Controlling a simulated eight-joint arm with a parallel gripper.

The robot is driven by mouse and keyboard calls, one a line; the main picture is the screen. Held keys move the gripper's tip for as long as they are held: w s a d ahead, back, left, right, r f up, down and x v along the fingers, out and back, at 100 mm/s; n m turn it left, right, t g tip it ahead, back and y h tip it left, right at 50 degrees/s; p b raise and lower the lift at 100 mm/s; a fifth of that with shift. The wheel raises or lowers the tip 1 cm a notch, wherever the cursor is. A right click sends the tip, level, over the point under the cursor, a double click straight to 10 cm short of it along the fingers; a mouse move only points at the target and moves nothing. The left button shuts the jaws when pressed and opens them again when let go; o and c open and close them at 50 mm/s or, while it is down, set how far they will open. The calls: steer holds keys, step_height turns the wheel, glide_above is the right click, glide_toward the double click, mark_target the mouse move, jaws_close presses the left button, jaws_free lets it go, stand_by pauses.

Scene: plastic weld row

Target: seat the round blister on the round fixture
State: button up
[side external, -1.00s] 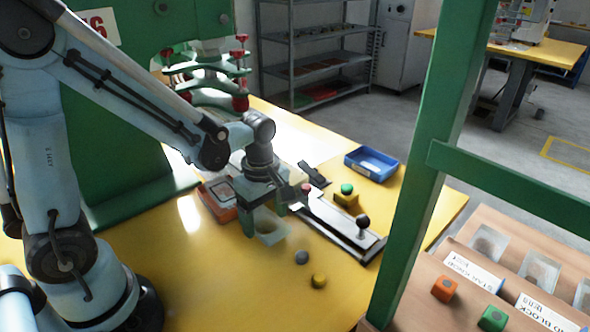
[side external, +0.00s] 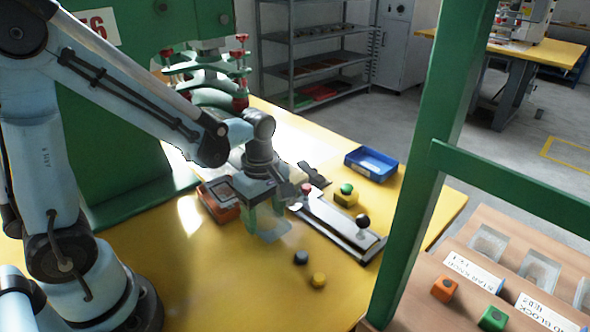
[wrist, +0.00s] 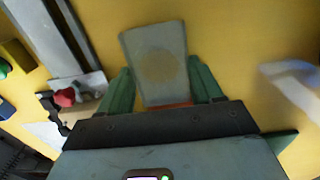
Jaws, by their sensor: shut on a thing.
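My gripper (side external: 264,215) hangs over the yellow table and its green fingers are shut on a clear plastic blister (side external: 271,234). In the wrist view the blister (wrist: 155,62) is a translucent panel with a faint round shape in its middle, between the fingers (wrist: 166,92). It is see-through and blurred, so its tilt and its gap to the table are hard to tell. I cannot pick out the round fixture for certain. An orange-red holder (side external: 219,200) with a grey square top stands left of the gripper, partly hidden behind it.
A metal rail with a black knob (side external: 363,221) lies right of the gripper. A yellow block with green top (side external: 346,196) and a blue tray (side external: 371,164) stand beyond. A dark round piece (side external: 301,258) and a yellow one (side external: 318,281) lie in front. A green post (side external: 430,160) stands right.

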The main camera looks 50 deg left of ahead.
steer(key=shift+r, duration=1.85)
steer(key=shift+r, duration=0.1)
steer(key=shift+r, duration=0.25)
step_height(320, 180, up, 9)
steer(key=w+a, duration=1.1)
steer(key=w, duration=0.2)
step_height(320, 180, down, 9)
steer(key=shift+w+d, duration=0.15)
steer(key=shift+d, duration=0.15)
steer(key=shift+f, duration=1.45)
stand_by(0.4)
